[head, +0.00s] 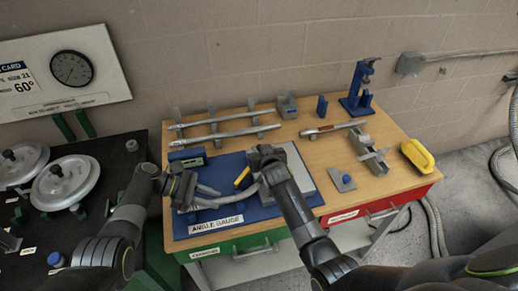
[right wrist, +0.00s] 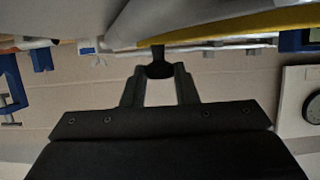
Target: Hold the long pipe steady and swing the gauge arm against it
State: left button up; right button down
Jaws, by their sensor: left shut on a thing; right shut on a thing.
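The blue angle gauge board (head: 262,213) lies on the wooden bench, with a light grey plate on its right part. The yellow gauge arm (head: 243,178) shows partly between my two grippers; it is also a yellow strip in the right wrist view (right wrist: 240,27). A grey pipe (head: 226,197) with a bend lies over the board. My left gripper (head: 190,192) is shut on the pipe's left part. My right gripper (right wrist: 158,80) is shut on a dark knob (right wrist: 158,68) below the yellow arm. My right arm hides part of the board and the pipe's right end.
Straight pipes (head: 235,133) lie on a rack at the back of the bench. A blue stand (head: 358,90), a grey block (head: 370,155) and a yellow-handled tool (head: 417,156) are on the right. A dark table (head: 110,165) with round lids stands at left.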

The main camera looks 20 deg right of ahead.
jog(key=shift+s+d+f+m+h, duration=0.1)
jog(key=shift+s+d+m+h, duration=0.1)
jog(key=shift+s+m+h, duration=0.15)
jog(key=c, duration=1.2)
grip_release()
jog(key=shift+w, duration=0.1)
jog(key=shift+o, duration=0.2)
jog(key=v, duration=1.2)
